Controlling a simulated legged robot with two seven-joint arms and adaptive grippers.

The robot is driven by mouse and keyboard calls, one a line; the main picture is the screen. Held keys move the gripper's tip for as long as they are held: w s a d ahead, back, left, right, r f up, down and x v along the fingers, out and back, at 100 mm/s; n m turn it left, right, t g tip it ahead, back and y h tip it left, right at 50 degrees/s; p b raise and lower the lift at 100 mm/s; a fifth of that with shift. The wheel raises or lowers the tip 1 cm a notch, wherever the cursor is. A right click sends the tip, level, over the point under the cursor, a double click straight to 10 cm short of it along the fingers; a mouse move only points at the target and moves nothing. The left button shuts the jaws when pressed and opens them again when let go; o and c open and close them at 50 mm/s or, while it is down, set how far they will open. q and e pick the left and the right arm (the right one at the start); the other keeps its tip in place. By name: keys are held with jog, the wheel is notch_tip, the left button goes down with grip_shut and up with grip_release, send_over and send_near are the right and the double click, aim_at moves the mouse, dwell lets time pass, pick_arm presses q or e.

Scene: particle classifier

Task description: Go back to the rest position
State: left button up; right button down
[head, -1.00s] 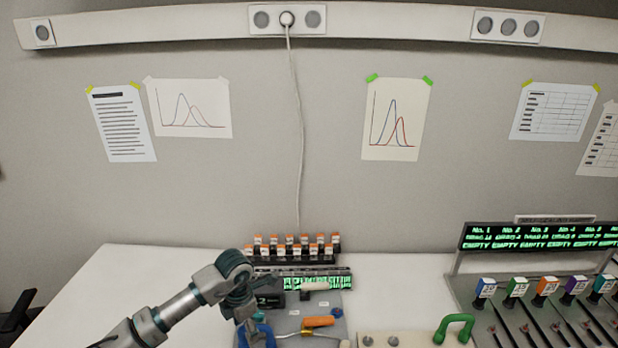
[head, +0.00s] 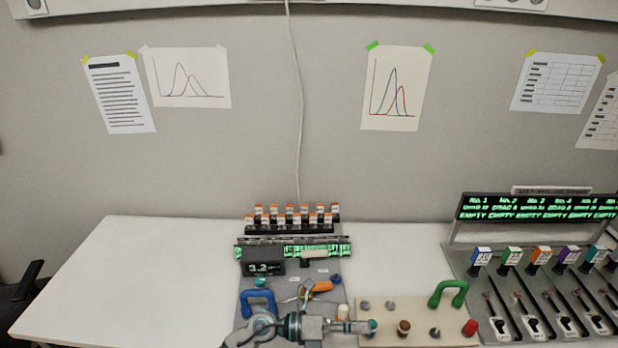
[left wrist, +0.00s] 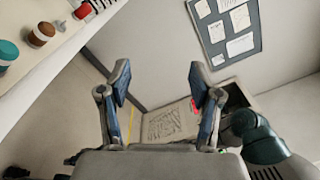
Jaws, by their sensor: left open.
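My left gripper (left wrist: 160,84) is open and empty. In the head view my left arm shows low in the middle, in front of the blue handle and across the near part of the grey device plate. Its fingers are hard to make out there. My right gripper is not in view.
A white table (head: 120,270) has clear room at left. A rack of orange-capped vials (head: 292,222) stands behind a green-lit device (head: 300,252). A lever console (head: 480,258) stands at right.

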pick_arm(q)
jog(key=w+a+n+t+y, duration=0.3)
jog(key=a+n+t, duration=0.3)
jog(key=n+t, duration=0.5)
jog(key=w+a+n+t+y, duration=0.25)
jog(key=a+n+t, duration=0.45)
jog(key=n, duration=0.6)
jog(key=s+a+f+n+g+y, duration=0.2)
jog(key=s+a+f+n+y, duration=0.1)
jog(key=a+f+n+y, duration=1.1)
jog(key=s+a+f+n+g+h, duration=0.1)
jog(key=s+a+f+g, duration=0.1)
jog(key=s+f+g, duration=0.65)
jog(key=s+a+f+n+g, duration=0.3)
jog(key=s+f, duration=0.6)
jog(key=s, duration=0.9)
jog(key=s+f+g, duration=0.1)
jog(key=s+f, duration=0.1)
jog(key=f, duration=1.2)
jog(key=s+f+m+g, duration=0.1)
jog(key=f, duration=1.3)
jog(key=shift+s+f+m+p, duration=0.2)
jog(key=shift+s+m+p, duration=0.15)
jog(key=shift+p, duration=0.1)
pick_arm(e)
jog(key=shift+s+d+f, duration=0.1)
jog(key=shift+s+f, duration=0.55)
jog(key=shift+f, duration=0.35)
pick_arm(q)
jog(key=shift+a, duration=0.1)
